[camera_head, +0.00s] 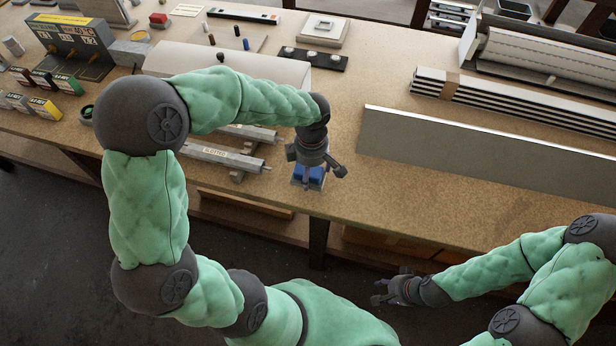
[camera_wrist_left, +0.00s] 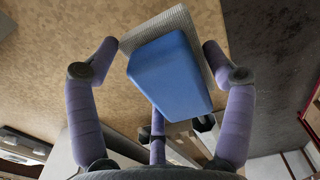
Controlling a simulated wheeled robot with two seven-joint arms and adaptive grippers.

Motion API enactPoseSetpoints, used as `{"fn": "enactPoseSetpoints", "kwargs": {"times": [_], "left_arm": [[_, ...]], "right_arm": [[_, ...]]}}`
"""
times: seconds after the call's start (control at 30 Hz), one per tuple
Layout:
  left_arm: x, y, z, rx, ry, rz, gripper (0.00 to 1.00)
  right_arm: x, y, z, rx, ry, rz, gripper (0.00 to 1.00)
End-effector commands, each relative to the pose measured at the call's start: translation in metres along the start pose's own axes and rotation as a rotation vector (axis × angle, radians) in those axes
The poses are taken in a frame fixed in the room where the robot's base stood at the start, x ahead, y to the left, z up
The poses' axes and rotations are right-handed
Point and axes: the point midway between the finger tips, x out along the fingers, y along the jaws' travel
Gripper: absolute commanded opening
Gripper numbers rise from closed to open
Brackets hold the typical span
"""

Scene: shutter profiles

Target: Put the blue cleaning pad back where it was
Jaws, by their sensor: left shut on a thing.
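The blue cleaning pad (camera_head: 315,177) is a blue block with a grey pad layer along one side. It shows large in the left wrist view (camera_wrist_left: 165,75). My left gripper (camera_head: 312,168) is shut on it, with fingers on either side in the left wrist view (camera_wrist_left: 160,50). The pad is at the workbench's front edge; I cannot tell whether it touches the bench top. My right gripper (camera_head: 390,288) is open and empty, low in front of the bench.
The workbench (camera_head: 335,120) has bare top to the right of the left gripper. A long grey profile (camera_head: 480,150) lies to the right, slatted profiles (camera_head: 520,105) behind it. Metal bars (camera_head: 220,158) on small supports lie left of the pad. A black strip (camera_head: 312,58) lies behind.

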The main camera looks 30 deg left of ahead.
Motion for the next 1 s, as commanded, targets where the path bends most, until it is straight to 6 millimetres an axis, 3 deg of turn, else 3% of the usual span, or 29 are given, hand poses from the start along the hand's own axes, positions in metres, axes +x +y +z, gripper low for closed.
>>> {"fn": "enactPoseSetpoints", "kwargs": {"times": [0.27,0.5,0.83,0.87,0.9,1.0], "left_arm": [[0.015,0.008,-0.010,-0.001,0.001,-0.001,0.40],[0.046,0.008,-0.010,0.001,0.000,-0.001,0.40],[0.048,0.009,-0.010,0.001,0.000,0.001,0.40],[0.048,0.009,-0.010,0.001,0.000,0.001,0.87],[0.047,0.009,-0.010,0.001,0.000,0.000,0.98],[0.047,0.009,-0.010,0.001,0.000,0.001,1.00]], "right_arm": [[0.005,0.002,0.000,0.000,0.000,0.000,0.40],[0.013,0.005,-0.001,0.000,0.000,0.000,0.40],[0.014,0.005,-0.001,0.000,0.000,0.000,0.40],[0.014,0.005,-0.001,0.000,0.000,0.000,0.40],[0.013,0.005,-0.001,0.000,0.000,0.000,0.40],[0.013,0.005,-0.001,0.000,0.000,0.000,0.40]]}}
